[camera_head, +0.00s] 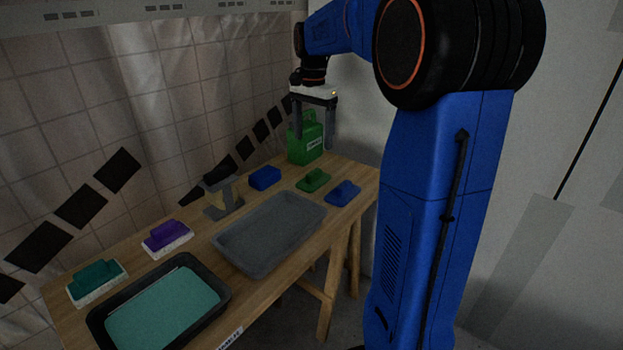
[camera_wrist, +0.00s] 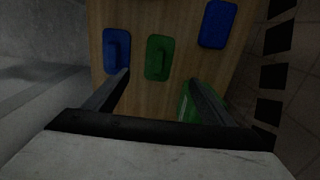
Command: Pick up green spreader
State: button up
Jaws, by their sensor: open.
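The green spreader (camera_head: 313,180) lies flat on the wooden table, between a blue spreader and a blue block. It also shows in the wrist view (camera_wrist: 159,58), handle up, ahead of and between the fingers. My gripper (camera_head: 313,142) is open and empty, pointing down above the far right end of the table. In the wrist view, its two fingers (camera_wrist: 160,78) stand wide apart. It is above the spreader and apart from it. One finger overlaps the green canister in the head view.
A green canister (camera_head: 306,143) stands close to my gripper. A blue spreader (camera_head: 342,193), a blue block (camera_head: 264,178), a grey tray (camera_head: 268,236), a scraper-like tool (camera_head: 222,192), purple (camera_head: 167,237) and teal (camera_head: 97,282) floats and a black tray (camera_head: 218,325) share the table (camera_head: 290,280).

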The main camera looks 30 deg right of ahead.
aim_at(314, 172)
notch_tip(314, 172, down, 13)
jog(key=shift+s+d, duration=0.15)
dwell(0.5)
jog(key=shift+c, duration=0.4)
jog(key=c, duration=1.1)
jog(key=shift+r, duration=0.15)
notch_tip(314, 172, up, 10)
jog(key=shift+f, duration=0.1)
jog(key=shift+o, duration=0.6)
